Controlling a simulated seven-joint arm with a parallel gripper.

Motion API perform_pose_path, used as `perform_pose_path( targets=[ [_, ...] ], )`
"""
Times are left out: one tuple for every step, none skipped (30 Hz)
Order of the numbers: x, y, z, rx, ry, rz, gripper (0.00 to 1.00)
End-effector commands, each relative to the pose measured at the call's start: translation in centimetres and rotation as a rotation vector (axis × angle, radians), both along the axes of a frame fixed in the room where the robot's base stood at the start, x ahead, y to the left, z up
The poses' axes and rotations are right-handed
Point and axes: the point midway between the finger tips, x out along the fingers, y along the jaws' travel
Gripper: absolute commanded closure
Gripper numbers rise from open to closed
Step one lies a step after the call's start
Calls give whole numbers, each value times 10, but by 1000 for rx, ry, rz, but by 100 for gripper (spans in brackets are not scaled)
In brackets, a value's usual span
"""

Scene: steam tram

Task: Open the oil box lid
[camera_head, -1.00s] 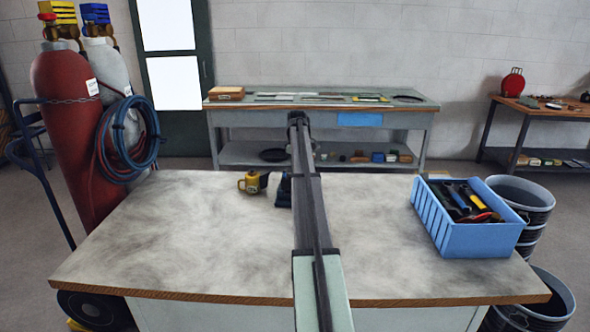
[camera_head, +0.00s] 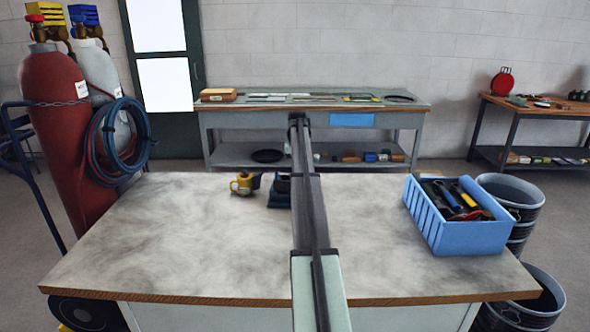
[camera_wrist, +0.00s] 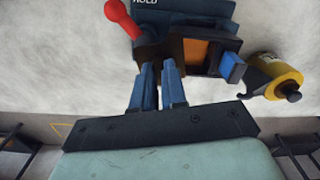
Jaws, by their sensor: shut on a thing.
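The oil box (camera_wrist: 143,52) is a dark block on a dark blue plate (camera_wrist: 190,8) on the workbench. An orange-brown face (camera_wrist: 200,52) shows in its dark frame, with a blue tab (camera_wrist: 232,67) at the right. A red-knobbed lever (camera_wrist: 122,18) stands at its left. My gripper (camera_wrist: 160,72) has blue fingers, close together, shut on a dark part at the box's near side. I cannot tell whether that part is the lid, since the fingers cover the contact. In the head view, my arm hides the gripper and much of the oil box (camera_head: 279,192).
A blue crate of tools (camera_head: 452,234) stands at the workbench's (camera_head: 150,250) right. Gas cylinders (camera_head: 62,125) stand off its left edge. The bench's left half is mostly clear.

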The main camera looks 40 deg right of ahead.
Motion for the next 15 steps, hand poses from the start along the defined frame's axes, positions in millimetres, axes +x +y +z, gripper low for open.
perform_pose_path(
  targets=[
    [-2, -1, 0, -1, 1, -33, 100],
    [-2, -1, 0, -1, 1, -52, 100],
    [-3, -1, 0, -1, 1, -76, 100],
    [-4, -1, 0, -1, 1, -92, 100],
    [-4, -1, 0, -1, 1, -108, 100],
    [-5, -1, 0, -1, 1, -126, 100],
    [-5, -1, 0, -1, 1, -140, 100],
    [-6, -1, 0, -1, 1, -151, 100],
    [-6, -1, 0, -1, 1, -166, 100],
    [-7, -2, 0, -1, 1, -175, 100],
    [-7, -2, 0, -1, 1, -183, 100],
    [-7, -2, 0, -1, 1, -193, 100],
    [-7, -2, 0, -1, 1, -200, 100],
    [-8, -2, 0, -1, 1, -205, 100],
    [-8, -2, 0, -1, 1, -210, 100]
  ],
)
